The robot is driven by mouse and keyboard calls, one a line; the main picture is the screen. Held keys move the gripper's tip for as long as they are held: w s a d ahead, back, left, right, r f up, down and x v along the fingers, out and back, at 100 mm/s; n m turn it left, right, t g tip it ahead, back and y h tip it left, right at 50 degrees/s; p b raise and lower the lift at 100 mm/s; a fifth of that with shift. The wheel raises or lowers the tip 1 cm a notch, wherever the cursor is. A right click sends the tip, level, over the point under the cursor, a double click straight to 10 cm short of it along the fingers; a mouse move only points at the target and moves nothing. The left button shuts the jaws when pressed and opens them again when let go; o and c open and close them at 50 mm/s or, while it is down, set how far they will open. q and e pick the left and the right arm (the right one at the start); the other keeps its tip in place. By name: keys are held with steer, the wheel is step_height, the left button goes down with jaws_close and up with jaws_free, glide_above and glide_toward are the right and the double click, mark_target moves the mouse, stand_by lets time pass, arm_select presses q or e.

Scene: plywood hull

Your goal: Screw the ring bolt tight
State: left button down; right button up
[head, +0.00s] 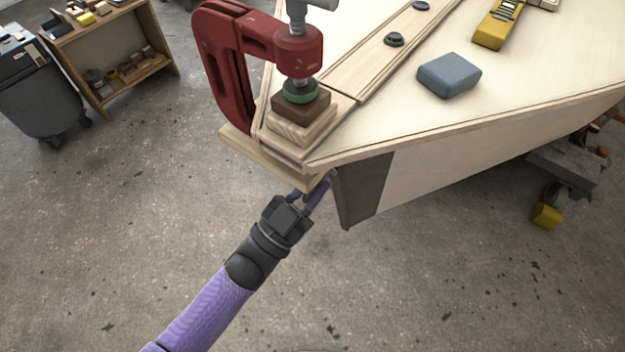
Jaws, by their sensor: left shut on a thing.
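My left gripper (311,193) reaches up from below to the near corner of the plywood hull (540,110), just under the wooden block at that corner. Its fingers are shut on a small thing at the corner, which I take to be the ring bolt. The bolt is mostly hidden by the fingers and the wood, so I cannot tell how deep it sits. My right gripper is not in view.
A red clamp (228,62) presses on stacked wood blocks (301,108) right above my gripper. A grey-blue block (449,75) and a yellow tool (497,25) lie on the hull. A wooden shelf (122,60) stands at upper left. The floor in front is clear.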

arm_select(q)
steer(key=m+g, duration=0.1)
steer(key=m, duration=0.2)
steer(key=m+g+p, duration=0.1)
steer(key=m, duration=0.1)
steer(key=shift+d+r+m+h, duration=0.1)
steer(key=shift+r+m+h, duration=0.05)
steer(key=shift+m+h, duration=0.25)
steer(key=m, duration=0.2)
steer(key=m+g+p, duration=0.1)
steer(key=m, duration=0.3)
steer(key=shift+s+d+g, duration=0.1)
steer(key=shift+d+g, duration=0.2)
steer(key=f+m+y+b, duration=0.1)
steer(key=m+y, duration=0.1)
steer(key=m, duration=0.4)
steer(key=f+m+t+y+b, duration=0.1)
steer(key=m+y, duration=0.2)
steer(key=m, duration=0.4)
steer(key=f+m+t+y+b, duration=0.1)
steer(key=m+y, duration=0.2)
steer(key=m, duration=0.4)
steer(key=shift+w+a+f, duration=0.2)
steer(key=shift+w+f, duration=0.2)
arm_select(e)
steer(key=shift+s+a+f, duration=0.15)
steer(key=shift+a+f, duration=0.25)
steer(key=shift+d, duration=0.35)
